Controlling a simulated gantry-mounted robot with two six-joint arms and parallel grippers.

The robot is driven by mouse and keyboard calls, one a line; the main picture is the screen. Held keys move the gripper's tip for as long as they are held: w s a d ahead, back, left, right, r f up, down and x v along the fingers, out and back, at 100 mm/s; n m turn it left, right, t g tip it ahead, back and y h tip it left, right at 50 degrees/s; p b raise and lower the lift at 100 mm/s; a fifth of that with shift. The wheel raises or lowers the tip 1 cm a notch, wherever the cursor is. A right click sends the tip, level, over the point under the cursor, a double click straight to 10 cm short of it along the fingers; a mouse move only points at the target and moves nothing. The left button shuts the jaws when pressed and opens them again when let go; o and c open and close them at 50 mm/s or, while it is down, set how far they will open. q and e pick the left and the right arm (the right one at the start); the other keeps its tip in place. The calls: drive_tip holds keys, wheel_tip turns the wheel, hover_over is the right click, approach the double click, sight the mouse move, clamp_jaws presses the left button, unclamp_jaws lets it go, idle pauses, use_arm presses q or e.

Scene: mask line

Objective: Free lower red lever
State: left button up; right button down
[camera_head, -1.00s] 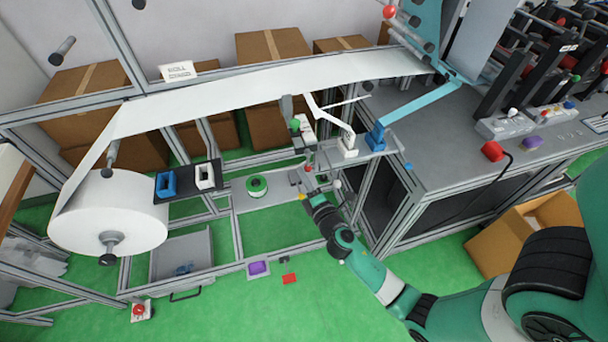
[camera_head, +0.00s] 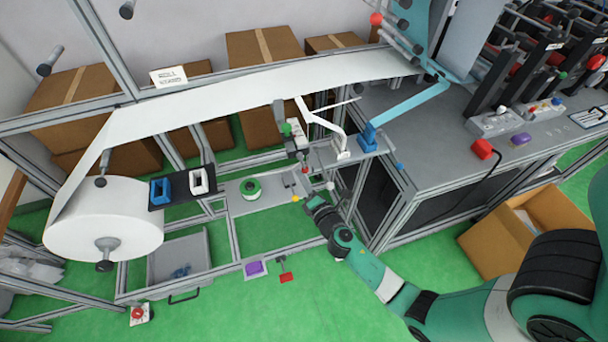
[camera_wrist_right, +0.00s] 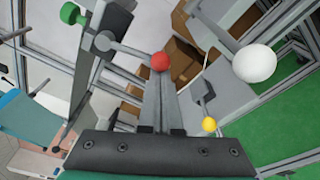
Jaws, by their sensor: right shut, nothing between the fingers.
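A red ball knob (camera_wrist_right: 159,61) on a short grey lever shows in the right wrist view, just past the fingertips of my right gripper (camera_wrist_right: 160,82). I cannot tell whether they touch. In the head view the red knob (camera_head: 305,171) is small, just above my right gripper (camera_head: 312,197). The gripper is shut with nothing in it. A second red piece, a flat red handle (camera_head: 286,278) with a dark stem, sits low by the bottom frame rail. It is well below the gripper, and its mounting is unclear. My left gripper is out of view.
Close to the gripper are a white ball knob (camera_wrist_right: 253,64), a yellow knob (camera_wrist_right: 208,124) and a green knob (camera_wrist_right: 70,13). A white web (camera_head: 260,85) runs above from a large roll (camera_head: 95,225). A grey cabinet (camera_head: 430,140) stands to the right.

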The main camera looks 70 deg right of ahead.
drive_tip(key=s+d+r+n+p, duration=0.1)
drive_tip(key=n+p, duration=0.1)
drive_tip(key=n, duration=0.1)
drive_tip(key=s+d+r+n+g+p, duration=0.1)
drive_tip(key=s+n+p, duration=0.1)
drive_tip(key=n+p, duration=0.1)
drive_tip(key=s+d+r+n+p, duration=0.1)
drive_tip(key=d+n+p, duration=0.1)
drive_tip(key=n+p, duration=0.1)
drive_tip(key=shift+s+r+g+h, duration=0.15)
drive_tip(key=shift+g+h, duration=0.25)
drive_tip(key=shift+a+f, duration=0.1)
drive_tip(key=shift+f, duration=0.15)
drive_tip(key=p+v, duration=0.1)
drive_tip(key=v, duration=1)
drive_tip(key=shift+s+a, duration=0.2)
drive_tip(key=shift+r, duration=0.1)
